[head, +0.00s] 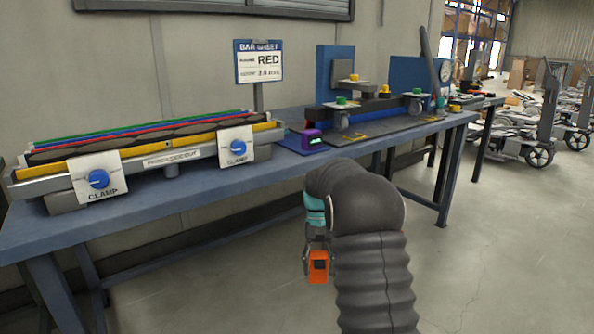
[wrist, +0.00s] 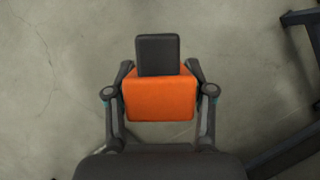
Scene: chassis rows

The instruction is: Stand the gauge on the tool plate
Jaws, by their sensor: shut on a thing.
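My gripper (wrist: 160,90) is shut on an orange block-shaped gauge (wrist: 160,107) with a dark upper part, held between both fingers over bare floor. In the head view the orange gauge (head: 318,268) hangs below my wrist, in front of the bench and below its top, with a small dark face showing. A purple device (head: 312,138) with a lit display stands on the bench on a flat blue plate (head: 290,144), which looks like the tool plate. My gripper is well apart from both, nearer the camera.
The blue bench (head: 200,192) runs from left to back right. Dark mats (head: 375,134) and fixtures lie right of the plate. Bench legs stand below; floor at right is open, with carts (head: 530,130) behind.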

